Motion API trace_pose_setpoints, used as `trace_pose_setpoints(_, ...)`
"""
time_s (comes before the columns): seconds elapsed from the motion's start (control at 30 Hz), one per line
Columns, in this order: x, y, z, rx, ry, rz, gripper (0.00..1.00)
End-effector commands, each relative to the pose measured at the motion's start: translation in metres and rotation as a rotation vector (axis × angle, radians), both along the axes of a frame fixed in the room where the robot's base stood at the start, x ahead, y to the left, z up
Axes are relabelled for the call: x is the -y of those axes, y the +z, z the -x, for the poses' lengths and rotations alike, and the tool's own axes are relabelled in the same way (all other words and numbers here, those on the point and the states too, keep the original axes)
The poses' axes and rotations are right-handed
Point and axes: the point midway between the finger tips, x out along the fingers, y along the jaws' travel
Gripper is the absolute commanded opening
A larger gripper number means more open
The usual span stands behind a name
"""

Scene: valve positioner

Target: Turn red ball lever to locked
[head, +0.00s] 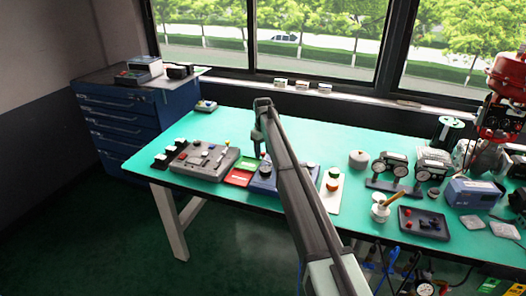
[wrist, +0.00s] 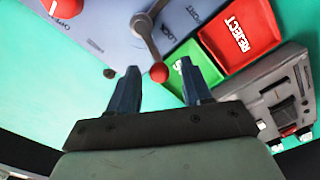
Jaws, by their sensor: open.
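The lever has a grey arm (wrist: 144,32) on a round grey hub and ends in a small red ball (wrist: 159,72). It is mounted on a blue-grey panel (wrist: 100,25) with printed lettering, only partly readable. My gripper (wrist: 159,67) is open, and in the wrist view the red ball appears between its two fingertips.
A red REJECT tray (wrist: 238,32) and a green tray (wrist: 184,65) lie beside the panel. A grey control box (head: 203,160) stands to their left in the head view. Another red knob (wrist: 65,6) is on the panel. Gauges (head: 393,164) and a white cup (head: 380,211) stand to the right.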

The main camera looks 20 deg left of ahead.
Motion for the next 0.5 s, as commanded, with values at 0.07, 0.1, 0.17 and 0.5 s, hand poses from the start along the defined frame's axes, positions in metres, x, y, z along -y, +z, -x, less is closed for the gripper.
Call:
trace_pose_setpoints(0.07,0.0,0.001,0.0,0.0,0.0,0.0,0.49)
trace_pose_setpoints(0.1,0.0,0.002,0.0,0.001,0.0,-0.001,0.49)
trace_pose_setpoints(0.17,0.0,0.006,0.0,0.001,0.0,0.0,0.49)
trace_pose_setpoints(0.5,0.0,0.063,-0.001,0.002,0.0,-0.001,0.49)
